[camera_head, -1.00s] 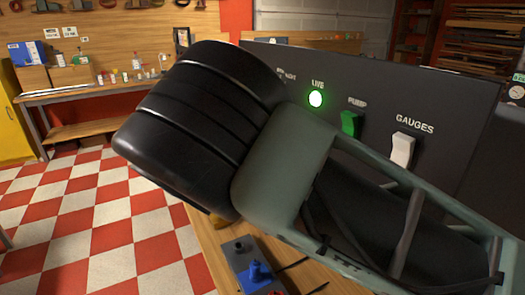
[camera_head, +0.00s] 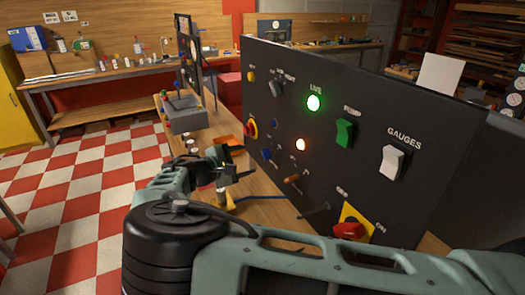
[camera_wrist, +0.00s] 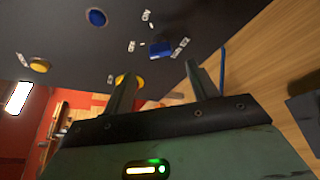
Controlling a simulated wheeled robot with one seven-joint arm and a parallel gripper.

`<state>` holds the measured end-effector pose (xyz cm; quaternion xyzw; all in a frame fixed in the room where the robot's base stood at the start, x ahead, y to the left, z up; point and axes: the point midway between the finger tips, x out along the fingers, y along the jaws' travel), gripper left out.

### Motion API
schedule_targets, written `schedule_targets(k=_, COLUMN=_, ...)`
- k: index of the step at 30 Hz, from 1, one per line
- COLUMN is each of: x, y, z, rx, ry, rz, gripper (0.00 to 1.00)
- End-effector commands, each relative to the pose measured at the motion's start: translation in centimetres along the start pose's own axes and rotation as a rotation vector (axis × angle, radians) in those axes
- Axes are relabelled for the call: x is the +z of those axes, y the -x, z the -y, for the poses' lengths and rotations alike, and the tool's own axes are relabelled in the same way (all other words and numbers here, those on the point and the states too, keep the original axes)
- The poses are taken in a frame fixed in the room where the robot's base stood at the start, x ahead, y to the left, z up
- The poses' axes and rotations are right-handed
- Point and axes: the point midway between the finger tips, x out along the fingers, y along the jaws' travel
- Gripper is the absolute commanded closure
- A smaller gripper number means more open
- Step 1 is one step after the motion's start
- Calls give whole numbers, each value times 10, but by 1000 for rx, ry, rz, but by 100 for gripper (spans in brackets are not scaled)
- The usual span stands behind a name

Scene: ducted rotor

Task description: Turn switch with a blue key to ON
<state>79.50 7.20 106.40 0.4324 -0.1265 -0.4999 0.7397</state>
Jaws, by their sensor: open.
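The dark switch panel (camera_head: 330,205) stands upright on the wooden bench. The blue-key switch (camera_head: 267,153) is low on its left part, below a blue button (camera_head: 278,117). In the wrist view the blue key (camera_wrist: 161,49) shows on the panel face, with small white labels around it that I cannot read surely. My gripper (camera_head: 238,165) is left of the panel's lower left part, apart from the key. In the wrist view my gripper (camera_wrist: 160,72) has its two fingers spread with nothing held, and the key appears beyond and between the fingertips.
A grey box (camera_head: 187,118) stands on the bench behind my gripper. A blue cable (camera_wrist: 223,68) runs near the right finger.

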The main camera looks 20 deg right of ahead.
Motion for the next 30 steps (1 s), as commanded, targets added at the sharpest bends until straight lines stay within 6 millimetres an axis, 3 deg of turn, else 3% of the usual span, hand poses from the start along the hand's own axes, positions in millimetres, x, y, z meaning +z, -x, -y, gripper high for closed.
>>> schedule_targets(k=6, x=2, y=-45, z=-2, rx=-1, ry=1, rz=3, gripper=42)
schedule_targets(k=12, x=1, y=-72, z=-1, rx=0, ry=0, rz=0, gripper=42)
schedule_targets(k=25, x=0, y=-82, z=0, rx=0, ry=-1, rz=-1, gripper=42)
schedule_targets(k=26, x=0, y=-82, z=0, rx=0, ry=-1, rz=-1, gripper=47)
schedule_targets(k=30, x=0, y=-82, z=0, rx=0, ry=-1, rz=-1, gripper=86)
